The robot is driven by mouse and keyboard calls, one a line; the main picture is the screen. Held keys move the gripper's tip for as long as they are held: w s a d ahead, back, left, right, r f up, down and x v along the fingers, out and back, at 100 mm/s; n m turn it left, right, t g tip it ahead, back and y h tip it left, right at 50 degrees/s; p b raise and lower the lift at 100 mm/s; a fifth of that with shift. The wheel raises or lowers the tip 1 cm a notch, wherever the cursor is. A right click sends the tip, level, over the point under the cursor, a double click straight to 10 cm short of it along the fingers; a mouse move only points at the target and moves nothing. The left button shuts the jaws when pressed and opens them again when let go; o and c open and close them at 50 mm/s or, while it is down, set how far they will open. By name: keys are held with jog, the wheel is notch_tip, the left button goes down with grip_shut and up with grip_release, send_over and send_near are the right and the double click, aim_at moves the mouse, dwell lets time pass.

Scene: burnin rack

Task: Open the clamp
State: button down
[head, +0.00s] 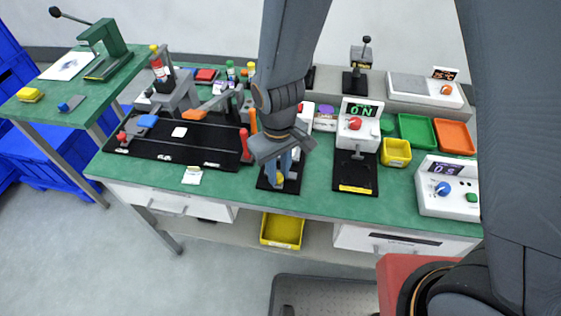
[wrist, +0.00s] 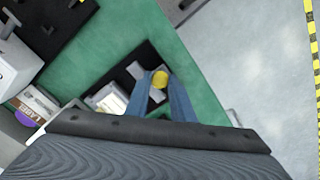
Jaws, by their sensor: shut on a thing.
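The clamp appears to be the small fixture on a black base plate (head: 263,183) at the front edge of the green bench; most of it is hidden behind my gripper. My gripper (head: 283,172) points down over this plate. Its blue fingers are shut on a yellow knob, which shows between the fingertips in the wrist view (wrist: 160,79). In the wrist view the black plate (wrist: 119,76) lies beneath the fingers, with a pale block (wrist: 108,98) beside them. The lever under the knob is mostly hidden, so I cannot tell its angle.
A black tray (head: 190,152) with a red post (head: 245,144) stands left of the plate. A device with a red knob (head: 355,123) and a black base stands to the right.

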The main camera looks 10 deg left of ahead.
aim_at(278, 178)
jog(key=shift+s, duration=0.2)
jog(key=c, duration=1.5)
grip_release()
jog(key=shift+s+a, duration=0.1)
jog(key=shift+c, duration=0.2)
jog(key=shift+r, duration=0.15)
jog(key=shift+r, duration=0.3)
jog(key=shift+r+b, duration=0.65)
jog(key=shift+r, duration=2.85)
